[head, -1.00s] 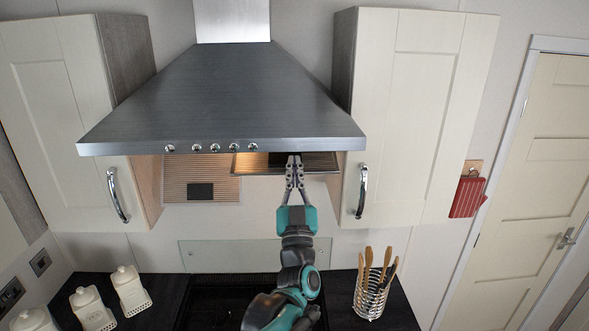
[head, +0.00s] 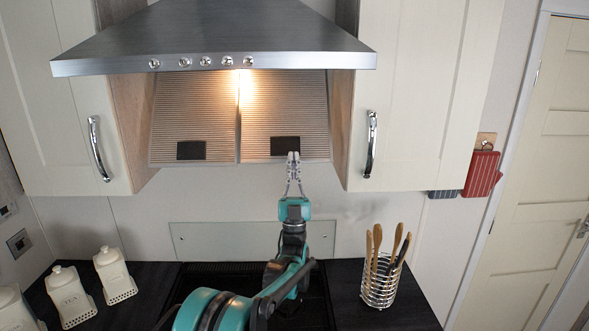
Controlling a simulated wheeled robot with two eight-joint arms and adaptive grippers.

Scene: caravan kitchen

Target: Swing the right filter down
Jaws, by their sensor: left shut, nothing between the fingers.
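The right filter (head: 284,109), a ribbed metal panel with a dark latch (head: 285,146) near its lower edge, hangs down under the range hood (head: 210,42). The left filter (head: 190,113) hangs beside it at a like angle, with its own dark latch (head: 191,150). My left gripper (head: 293,157) is shut and empty. Its fingertips overlap the right filter's latch and lower edge in the picture; I cannot tell whether they touch. My right gripper is not in view.
Cream wall cupboards with chrome handles flank the hood, the right handle (head: 370,144) nearest my gripper. A wire holder of wooden utensils (head: 381,281) stands on the counter to the right. White canisters (head: 115,274) stand at the left. A glass panel (head: 210,241) is behind the hob.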

